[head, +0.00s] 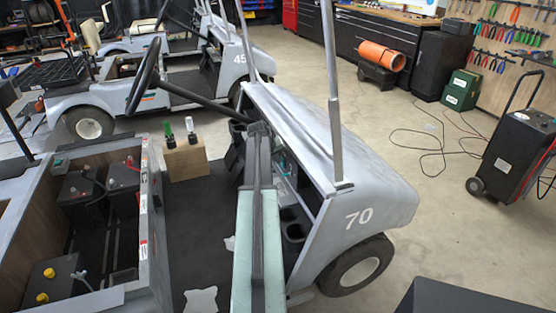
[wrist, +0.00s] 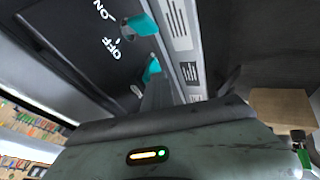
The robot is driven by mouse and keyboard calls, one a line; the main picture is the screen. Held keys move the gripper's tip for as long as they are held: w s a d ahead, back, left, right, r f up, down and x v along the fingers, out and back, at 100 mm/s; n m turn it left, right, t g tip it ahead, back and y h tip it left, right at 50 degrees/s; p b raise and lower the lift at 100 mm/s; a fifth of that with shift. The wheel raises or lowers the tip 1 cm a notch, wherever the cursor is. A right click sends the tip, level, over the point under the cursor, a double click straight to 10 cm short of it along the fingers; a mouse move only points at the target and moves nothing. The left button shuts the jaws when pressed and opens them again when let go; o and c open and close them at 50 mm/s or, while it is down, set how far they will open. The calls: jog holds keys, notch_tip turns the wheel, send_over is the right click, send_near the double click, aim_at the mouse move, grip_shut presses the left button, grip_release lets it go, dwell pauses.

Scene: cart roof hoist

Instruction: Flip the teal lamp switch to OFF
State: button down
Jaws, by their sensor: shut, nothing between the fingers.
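In the wrist view, a dark panel (wrist: 75,35) carries white ON and OFF lettering. Two teal pieces stand out at its right edge: an upper teal piece (wrist: 143,25) with a metal collar beside it, and a lower teal piece (wrist: 152,69) near the OFF lettering. I cannot tell whether both belong to the lamp switch, or which position it is in. My gripper (wrist: 160,88) is shut and empty, its dark fingers reaching toward the lower teal piece. I cannot tell whether they touch. In the head view, my arm hides part of the cart's dash.
The grey cart numbered 70 (head: 370,195) surrounds the arm's reach, with a roof post (head: 333,100) and an open battery bay (head: 90,200). A wooden block (head: 186,160) stands on its floor. Another cart (head: 200,80) is behind. Cables lie on the floor at right.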

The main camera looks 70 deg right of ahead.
jog(key=w+a+r+p, duration=0.5)
jog(key=a+r+p, duration=0.2)
jog(key=a, duration=0.2)
jog(key=shift+a, duration=0.2)
jog(key=shift+w+r, duration=0.1)
dwell(0.3)
